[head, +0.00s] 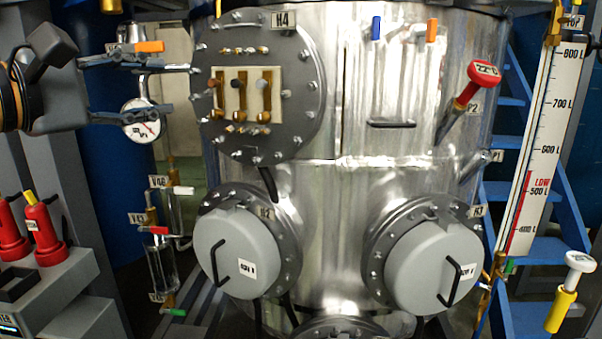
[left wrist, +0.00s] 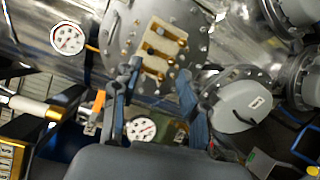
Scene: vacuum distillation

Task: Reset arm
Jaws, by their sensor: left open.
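My left gripper (head: 178,90) comes in from the left in the head view, in front of the metal vessel (head: 330,200). Its two fingers are spread apart with nothing between them. In the left wrist view the open fingers (left wrist: 160,72) point toward the round H4 flange (head: 262,140), which carries a pale panel with brass valves (head: 240,95). In the head view a round gauge (head: 145,127) shows just below and behind the lower finger. My right gripper is not in view.
Two grey round covers with handles, left (head: 238,250) and right (head: 432,265), stick out low on the vessel. A red-topped valve handle (head: 483,75) sticks out at upper right. Red bottles (head: 42,230) stand at left. A level scale (head: 545,140) stands at right.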

